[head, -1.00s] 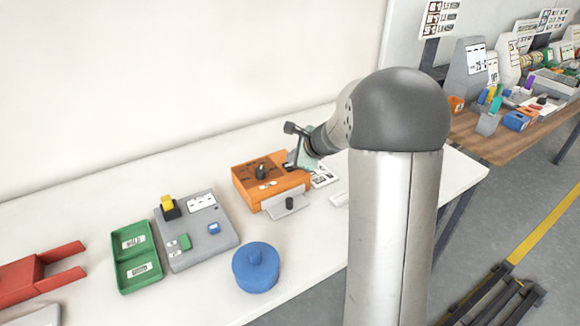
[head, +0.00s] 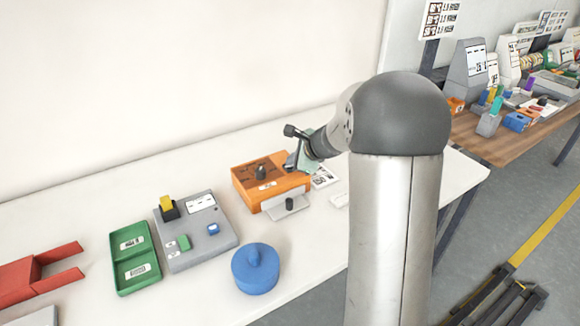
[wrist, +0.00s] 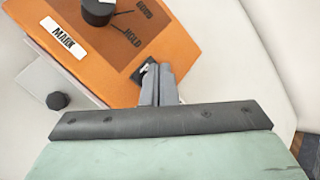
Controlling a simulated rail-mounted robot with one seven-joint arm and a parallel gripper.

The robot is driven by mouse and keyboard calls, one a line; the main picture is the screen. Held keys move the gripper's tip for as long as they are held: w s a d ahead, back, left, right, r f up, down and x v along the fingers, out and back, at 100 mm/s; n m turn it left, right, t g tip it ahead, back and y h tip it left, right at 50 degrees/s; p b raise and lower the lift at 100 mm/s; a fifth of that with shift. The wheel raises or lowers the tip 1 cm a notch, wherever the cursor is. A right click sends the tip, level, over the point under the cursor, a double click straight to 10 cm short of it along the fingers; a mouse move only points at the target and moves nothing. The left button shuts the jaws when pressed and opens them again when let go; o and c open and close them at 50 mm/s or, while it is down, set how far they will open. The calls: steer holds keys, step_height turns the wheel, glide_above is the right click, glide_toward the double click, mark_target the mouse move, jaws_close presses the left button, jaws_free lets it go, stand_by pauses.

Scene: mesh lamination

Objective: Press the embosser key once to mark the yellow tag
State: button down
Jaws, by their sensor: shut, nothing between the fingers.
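A yellow tag (head: 166,202) stands in a black holder on a grey plate-like unit (head: 190,252) in the head view. That unit also has a green block (head: 183,242), a blue block (head: 213,229) and a white label. An orange box (head: 246,192) stands to its right, with a dark knob (head: 261,171) on top and a grey plate with a dark knob in front. In the wrist view the box (wrist: 185,45) shows a black knob (wrist: 97,10), a white label and printed words. My gripper (wrist: 160,72) is shut and empty over the box's right edge. I cannot tell which part is the embosser key.
A green two-part tray (head: 118,268) lies left of the grey unit, with a red forked piece (head: 20,276) further left. A blue round object (head: 255,272) with a knob stands in front. A second table (head: 475,135) with clutter is at the right.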

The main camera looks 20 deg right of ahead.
steer(key=shift+f+b, duration=0.3)
steer(key=shift+f, duration=0.15)
stand_by(0.4)
steer(key=shift+r+p, duration=0.8)
steer(key=shift+r, duration=0.25)
step_height(320, 180, up, 5)
steer(key=p, duration=0.4)
steer(key=shift+r, duration=0.1)
stand_by(0.4)
